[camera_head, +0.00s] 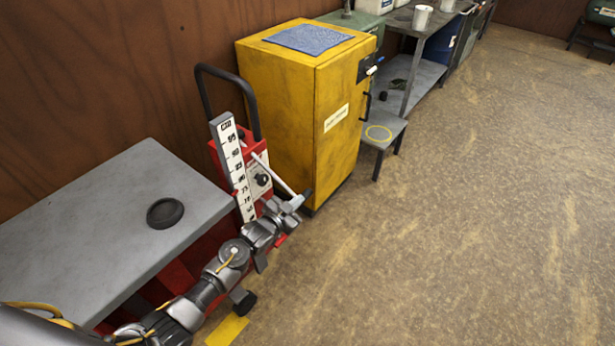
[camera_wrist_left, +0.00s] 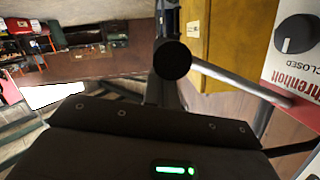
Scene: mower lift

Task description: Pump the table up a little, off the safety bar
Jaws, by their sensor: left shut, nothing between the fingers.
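The lift table's grey top (camera_head: 110,215) is at the left in the head view, with red framework (camera_head: 205,250) under it. The safety bar cannot be made out. A pale pump lever (camera_head: 273,174) slants down from the red lift column to my left gripper (camera_head: 292,203). In the left wrist view, the lever (camera_wrist_left: 235,81) ends in a round black grip (camera_wrist_left: 172,60) close in front of the gripper. My left gripper is shut and empty at the lever's end; whether it touches it is unclear. A black valve knob (camera_wrist_left: 296,34) sits beside the word CLOSED. My right gripper is not in view.
A black disc (camera_head: 165,213) lies on the table top. A white height scale (camera_head: 231,165) and a black push handle (camera_head: 207,95) rise behind it. A yellow cabinet (camera_head: 290,110) stands right of the lift. Open floor (camera_head: 450,220) lies to the right.

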